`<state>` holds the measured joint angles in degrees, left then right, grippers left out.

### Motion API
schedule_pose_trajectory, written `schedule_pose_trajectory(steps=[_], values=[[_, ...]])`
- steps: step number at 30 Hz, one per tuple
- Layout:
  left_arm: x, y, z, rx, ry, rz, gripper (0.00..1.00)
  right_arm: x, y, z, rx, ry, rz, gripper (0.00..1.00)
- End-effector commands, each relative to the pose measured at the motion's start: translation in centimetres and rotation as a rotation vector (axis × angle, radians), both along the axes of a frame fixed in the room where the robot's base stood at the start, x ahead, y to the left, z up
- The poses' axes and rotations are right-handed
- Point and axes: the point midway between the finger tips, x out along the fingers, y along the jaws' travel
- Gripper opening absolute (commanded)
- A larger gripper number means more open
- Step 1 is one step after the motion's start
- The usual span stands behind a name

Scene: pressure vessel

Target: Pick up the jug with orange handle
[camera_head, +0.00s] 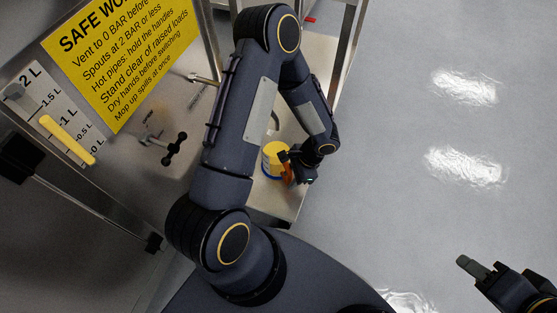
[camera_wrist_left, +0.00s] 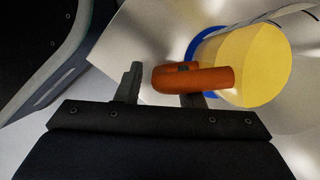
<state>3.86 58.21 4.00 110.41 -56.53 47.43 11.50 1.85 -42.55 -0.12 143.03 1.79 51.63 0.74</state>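The jug (camera_head: 274,159) has a yellow body with blue at its base and an orange handle (camera_head: 288,174). It stands on the metal shelf, partly hidden by my left gripper (camera_head: 298,165). In the left wrist view the jug (camera_wrist_left: 248,65) is at the upper right, and its orange handle (camera_wrist_left: 195,78) points left toward the fingers. My left gripper (camera_wrist_left: 161,90) is open there. The handle's end lies between the fingertips and covers part of the right finger; I cannot tell whether they touch. My right gripper (camera_head: 478,268) is at the lower right, away from the jug; its opening is unclear.
The shelf (camera_head: 283,204) is narrow, with metal posts (camera_head: 346,45) at its right. A panel on the left carries a yellow safety sign (camera_head: 125,60), a level gauge (camera_head: 65,138) and a black valve handle (camera_head: 175,150). Open grey floor (camera_head: 430,120) lies to the right.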

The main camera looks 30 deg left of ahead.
Motion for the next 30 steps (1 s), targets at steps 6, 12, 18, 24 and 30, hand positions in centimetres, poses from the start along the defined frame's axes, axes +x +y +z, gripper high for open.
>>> schedule_pose_trajectory(steps=[6, 12, 18, 24, 30], values=[[0.0, 0.0, 0.0, 0.000, 0.000, 0.000, 0.05, 0.0, 0.0, 0.0, 0.000, 0.000, 0.000, 0.39], [0.0, 0.0, 0.0, 0.001, -0.001, 0.000, 0.00, 0.0, 0.0, 0.0, 0.000, 0.000, 0.000, 0.39], [0.0, 0.0, 0.3, 0.001, -0.001, 0.000, 0.00, 0.0, 0.0, 0.1, 0.000, 0.000, 0.000, 0.39], [0.1, 0.0, 3.4, 0.000, -0.004, -0.001, 0.00, 0.0, 0.0, 1.6, 0.000, 0.000, 0.000, 0.39], [0.1, 0.0, 7.5, 0.000, -0.004, 0.000, 0.00, 0.0, 0.0, 3.2, 0.000, 0.000, 0.000, 0.39]])
